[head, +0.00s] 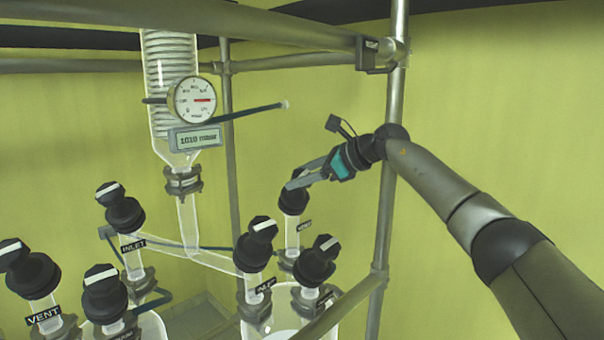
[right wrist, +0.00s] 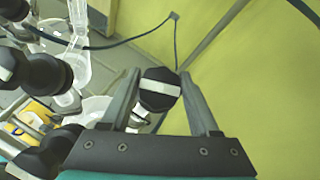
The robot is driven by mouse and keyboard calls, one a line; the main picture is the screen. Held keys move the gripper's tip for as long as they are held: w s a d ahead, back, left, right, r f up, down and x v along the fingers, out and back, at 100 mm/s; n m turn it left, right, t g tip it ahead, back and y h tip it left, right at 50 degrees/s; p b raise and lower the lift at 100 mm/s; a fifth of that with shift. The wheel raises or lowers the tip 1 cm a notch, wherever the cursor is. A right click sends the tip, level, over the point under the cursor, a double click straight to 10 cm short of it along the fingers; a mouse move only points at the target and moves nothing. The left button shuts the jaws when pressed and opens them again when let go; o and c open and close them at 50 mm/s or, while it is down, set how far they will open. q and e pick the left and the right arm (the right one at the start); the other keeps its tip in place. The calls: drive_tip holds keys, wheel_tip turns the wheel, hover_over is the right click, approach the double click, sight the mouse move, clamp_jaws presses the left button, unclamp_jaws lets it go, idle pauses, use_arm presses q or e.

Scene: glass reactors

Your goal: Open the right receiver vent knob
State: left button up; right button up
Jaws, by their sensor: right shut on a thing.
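The right receiver vent knob (head: 293,203) is a black knob on a glass neck at the back right of the glassware, with a small dark label below it, too small to read surely. My right gripper (head: 293,184) reaches it from the right, and its fingers are shut on the knob's top. In the right wrist view the knob (right wrist: 158,97), with a white bar across its top, sits between the two fingers; the bar runs roughly from finger to finger. My left gripper is not in view.
Other black knobs with white bars stand close by, one (head: 256,242) to the left and one (head: 318,260) in front. A steel frame post (head: 387,210) stands right of the knob, beside my right arm. A gauge (head: 192,100) hangs on the glass column at left.

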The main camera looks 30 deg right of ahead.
idle(0.4)
drive_tip(key=o, duration=1.4)
